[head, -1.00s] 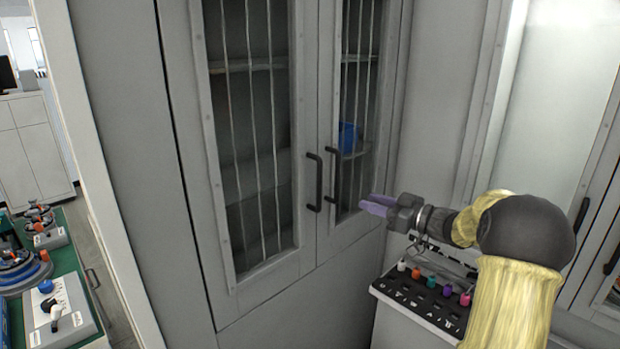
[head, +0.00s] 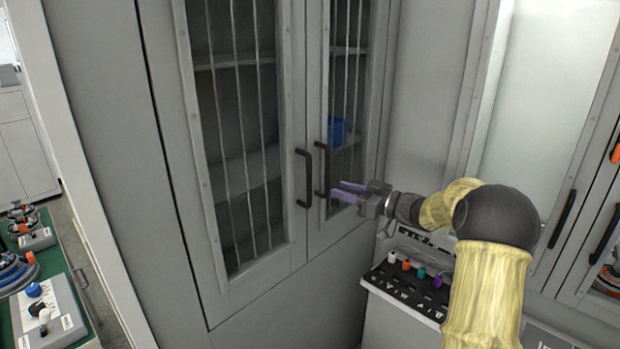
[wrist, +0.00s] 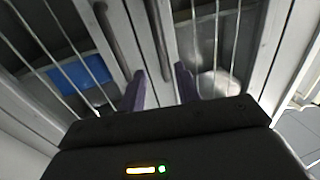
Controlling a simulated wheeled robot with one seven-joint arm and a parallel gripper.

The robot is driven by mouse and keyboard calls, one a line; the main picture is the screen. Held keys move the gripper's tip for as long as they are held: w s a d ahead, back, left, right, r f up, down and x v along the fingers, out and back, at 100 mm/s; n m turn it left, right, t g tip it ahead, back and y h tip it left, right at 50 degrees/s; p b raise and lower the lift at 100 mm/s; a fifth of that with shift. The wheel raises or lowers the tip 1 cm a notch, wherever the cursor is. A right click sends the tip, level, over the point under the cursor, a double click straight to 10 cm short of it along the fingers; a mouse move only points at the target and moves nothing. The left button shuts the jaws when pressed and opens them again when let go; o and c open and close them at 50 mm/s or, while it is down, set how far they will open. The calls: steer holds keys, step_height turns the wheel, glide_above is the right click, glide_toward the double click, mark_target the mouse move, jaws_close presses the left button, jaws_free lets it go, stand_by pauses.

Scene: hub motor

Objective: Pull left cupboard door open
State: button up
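The left cupboard door (head: 292,245) is grey with a barred window and appears closed. Its black vertical handle (head: 304,178) is near its right edge; in the wrist view a dark handle (wrist: 157,28) shows ahead between the finger directions. The right cupboard door (head: 345,228) also appears closed, with its own black handle (head: 322,170) beside the left one. My gripper (head: 337,189) has two purple fingers, spread apart and empty. It comes in from the right, its tips close to the right door's handle in the picture; contact cannot be told. The fingers also show in the wrist view (wrist: 160,72).
A blue bin (head: 336,130) sits on a shelf behind the right door. A low grey unit with coloured knobs (head: 405,285) stands under my arm. Another cabinet with dark handles (head: 562,218) is at the right. A green workbench (head: 75,270) is at the left.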

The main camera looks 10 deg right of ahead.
steer(key=p, duration=0.3)
glide_above(309, 202)
steer(key=w, duration=0.1)
steer(key=shift+c, duration=0.2)
